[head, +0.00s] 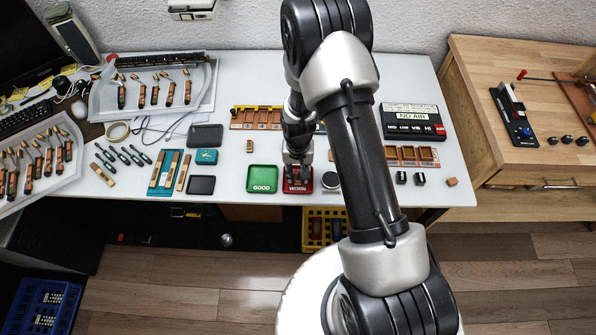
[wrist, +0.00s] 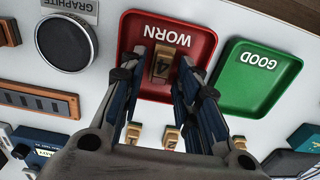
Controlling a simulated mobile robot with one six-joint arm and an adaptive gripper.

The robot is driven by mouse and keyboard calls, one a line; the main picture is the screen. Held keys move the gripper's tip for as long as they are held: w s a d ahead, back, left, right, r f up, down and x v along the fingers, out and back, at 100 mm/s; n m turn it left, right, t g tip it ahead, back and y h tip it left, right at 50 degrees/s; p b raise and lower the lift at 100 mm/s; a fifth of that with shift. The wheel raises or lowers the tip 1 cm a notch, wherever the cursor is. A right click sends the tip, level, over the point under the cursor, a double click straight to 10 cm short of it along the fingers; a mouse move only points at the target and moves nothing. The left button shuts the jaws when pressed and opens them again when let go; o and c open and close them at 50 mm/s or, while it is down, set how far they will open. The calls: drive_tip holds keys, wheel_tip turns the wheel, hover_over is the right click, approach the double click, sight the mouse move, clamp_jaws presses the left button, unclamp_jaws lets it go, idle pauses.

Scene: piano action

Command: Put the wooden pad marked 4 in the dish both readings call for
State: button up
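The wooden pad marked 4 (wrist: 163,66) sits in the red dish labelled WORN (wrist: 196,40). My gripper (wrist: 163,78) is over that dish, with its two fingers apart on either side of the pad and gaps visible between them and the wood. In the head view my gripper (head: 297,170) is above the red dish (head: 298,188) and hides part of it; I cannot make out the pad there. The green dish labelled GOOD (head: 262,180) is just left of it and looks empty; it also shows in the wrist view (wrist: 247,88).
A round dark graphite tin (head: 330,180) stands right of the red dish. A wooden rack with pads (head: 257,126) is behind the dishes. A black box with white lettering (head: 412,121) stands at the back right. Dark trays (head: 205,135) and a teal tray (head: 157,186) lie left.

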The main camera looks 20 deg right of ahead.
drive_tip(key=shift+r, duration=0.15)
wheel_tip(320, 180, up, 12)
drive_tip(key=p, duration=0.4)
wheel_tip(320, 180, up, 13)
drive_tip(key=t, duration=0.1)
hover_over(298, 175)
drive_tip(key=s, duration=0.1)
drive_tip(key=s+r+n+t, duration=0.15)
drive_tip(key=s+r, duration=0.25)
drive_tip(key=r, duration=0.4)
drive_tip(key=s+r+n+t, duration=0.1)
drive_tip(key=s+r, duration=0.4)
drive_tip(key=s, duration=0.3)
drive_tip(key=s+r+n+t, duration=0.1)
drive_tip(key=s+r, duration=0.5)
drive_tip(key=s, duration=0.3)
drive_tip(key=shift+f+b, duration=0.2)
drive_tip(key=shift+b, duration=0.1)
